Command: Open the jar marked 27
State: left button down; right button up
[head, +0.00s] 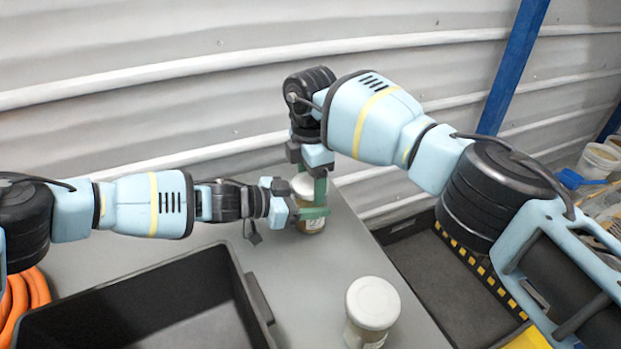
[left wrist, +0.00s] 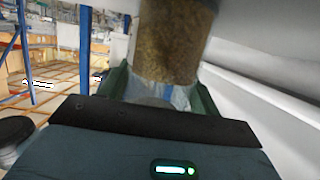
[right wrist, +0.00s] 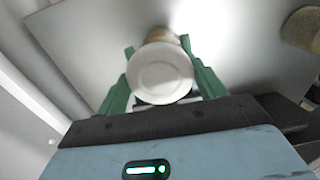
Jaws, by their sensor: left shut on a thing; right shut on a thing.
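A jar with brown contents and a white lid (head: 302,184) stands upright at the far part of the grey table. My left gripper (head: 314,213) comes in from the left and is shut on the jar's body, which fills the upper middle of the left wrist view (left wrist: 172,45). My right gripper (head: 312,186) reaches down from above and is shut on the lid, which shows round and white between its green fingers in the right wrist view (right wrist: 160,75). The lid sits on the jar. No number on this jar is readable, and the fingers hide part of it.
A second jar with a white lid (head: 373,303) stands nearer on the table (head: 300,275). A black bin (head: 232,290) is at the front left, with an orange hose (head: 28,300) beside it. A black tray with yellow-black edging (head: 440,270) is at right. A corrugated wall rises behind.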

jog(key=n, duration=0.5)
jog(key=shift+s+n, duration=0.1)
jog(key=shift+n, duration=0.3)
jog(key=n, duration=0.4)
jog(key=shift+n, duration=0.3)
jog(key=o, duration=1.1)
jog(key=shift+a, duration=0.1)
jog(key=shift+r, duration=2.35)
jog(key=shift+c, duration=0.5)
